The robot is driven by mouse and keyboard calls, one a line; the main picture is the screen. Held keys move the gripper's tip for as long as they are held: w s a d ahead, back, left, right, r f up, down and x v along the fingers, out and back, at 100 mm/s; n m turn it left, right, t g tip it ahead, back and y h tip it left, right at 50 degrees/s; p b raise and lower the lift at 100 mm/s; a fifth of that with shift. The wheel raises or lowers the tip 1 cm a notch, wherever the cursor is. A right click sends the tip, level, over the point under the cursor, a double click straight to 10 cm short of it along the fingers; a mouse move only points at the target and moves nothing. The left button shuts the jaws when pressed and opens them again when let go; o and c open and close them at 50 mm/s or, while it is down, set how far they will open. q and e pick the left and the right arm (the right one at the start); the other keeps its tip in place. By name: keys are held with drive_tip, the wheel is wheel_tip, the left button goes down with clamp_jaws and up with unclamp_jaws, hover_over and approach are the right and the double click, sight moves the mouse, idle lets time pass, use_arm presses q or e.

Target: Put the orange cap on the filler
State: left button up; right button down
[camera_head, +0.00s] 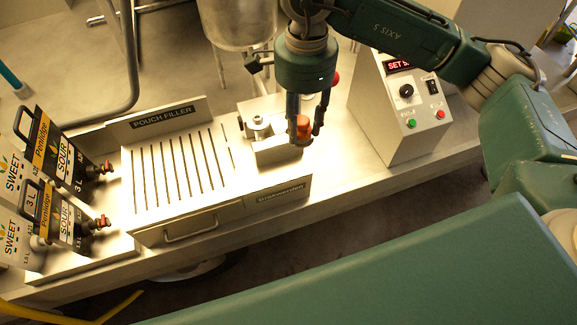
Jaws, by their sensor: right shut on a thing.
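My right gripper (308,117) comes down from the top at the right part of the pouch filler (222,180). Its dark fingers are shut on the orange cap (304,127), which sits between the fingertips above a metal block. Whether the cap touches the block below cannot be told from this angle. A round metal fitting (257,124) stands on the filler just left of the cap. My left gripper is not in view.
A control box (402,110) with a red display stands right of the filler. Several juice pouches with red taps, such as one (62,150), stand at the left. A steel vessel (238,22) hangs behind. The slotted tray (180,170) is bare.

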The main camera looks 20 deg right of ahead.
drive_tip(key=w+a+m+p, duration=0.2)
drive_tip(key=w+m, duration=0.2)
drive_tip(key=m, duration=1.1)
wheel_tip(320, 180, down, 18)
drive_tip(key=p, duration=0.4)
drive_tip(key=shift+w+d, duration=0.1)
drive_tip(key=shift+w, duration=0.05)
drive_tip(key=shift+w+f+p, duration=0.1)
drive_tip(key=shift+f+p, duration=0.2)
drive_tip(key=shift+f, duration=0.2)
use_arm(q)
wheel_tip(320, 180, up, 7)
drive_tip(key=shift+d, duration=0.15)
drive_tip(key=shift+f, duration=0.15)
use_arm(e)
drive_tip(key=c, duration=1.4)
unclamp_jaws()
drive_tip(key=shift+c, duration=0.2)
drive_tip(key=shift+r, duration=0.15)
